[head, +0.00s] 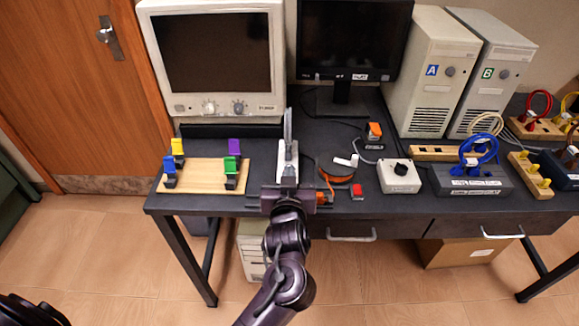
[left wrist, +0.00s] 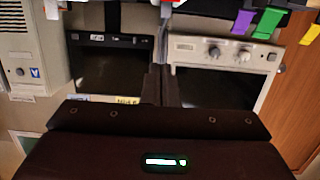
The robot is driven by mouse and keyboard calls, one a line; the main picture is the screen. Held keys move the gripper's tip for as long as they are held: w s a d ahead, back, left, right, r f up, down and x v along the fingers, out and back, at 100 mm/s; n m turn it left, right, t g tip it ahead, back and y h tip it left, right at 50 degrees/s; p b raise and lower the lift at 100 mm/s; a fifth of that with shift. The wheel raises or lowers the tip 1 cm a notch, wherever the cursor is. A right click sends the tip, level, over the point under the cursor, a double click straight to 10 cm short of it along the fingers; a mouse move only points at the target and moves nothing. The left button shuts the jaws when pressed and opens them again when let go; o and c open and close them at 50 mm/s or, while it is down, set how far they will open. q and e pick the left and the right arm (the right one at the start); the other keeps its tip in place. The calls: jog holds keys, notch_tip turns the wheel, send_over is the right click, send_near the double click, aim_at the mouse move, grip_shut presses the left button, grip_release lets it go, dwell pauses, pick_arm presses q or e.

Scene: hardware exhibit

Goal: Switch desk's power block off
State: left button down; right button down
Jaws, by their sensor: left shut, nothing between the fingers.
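A white power block (head: 281,158) lies on the dark desk (head: 330,206), in the middle near the front edge, partly hidden by my left gripper. A small piece of white and red (left wrist: 172,3) shows at the top edge of the left wrist view; I cannot tell whether it is the block's switch. My left gripper (head: 288,118) is shut and empty, its thin fingers together over the block. The fingers also show in the left wrist view (left wrist: 162,45). I cannot tell if they touch the block. The switch position is hidden. My right gripper is not in view.
A CRT monitor (head: 217,55) and a dark flat monitor (head: 352,40) stand behind. A wooden board (head: 205,172) with coloured clips is at the left. A red-topped piece (head: 357,190), a white box with a black knob (head: 398,177) and two computer towers (head: 432,75) are at the right.

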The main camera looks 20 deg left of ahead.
pick_arm(q)
jog(key=shift+r+v, duration=0.15)
jog(key=shift+v, duration=0.6)
jog(key=shift+r+v, duration=0.2)
jog(key=shift+v, duration=0.55)
jog(key=s+a+f+m+g+h, duration=0.25)
jog(key=s+f+g, duration=0.3)
jog(key=s, duration=0.35)
jog(key=s+a+f+m+g+h, duration=0.25)
jog(key=s+f+g, duration=0.3)
jog(key=s, duration=0.45)
notch_tip(320, 180, down, 27)
jog(key=s+g, duration=0.1)
jog(key=g, duration=0.1)
jog(key=s+a+f, duration=0.1)
jog(key=s+f, duration=0.9)
jog(key=s+a+f+g, duration=0.1)
jog(key=s+a+f, duration=0.1)
jog(key=s+f, duration=0.8)
jog(key=shift+s+a+f+m+y, duration=0.15)
jog(key=shift+s+a+m+y, duration=0.15)
jog(key=shift+s, duration=0.15)
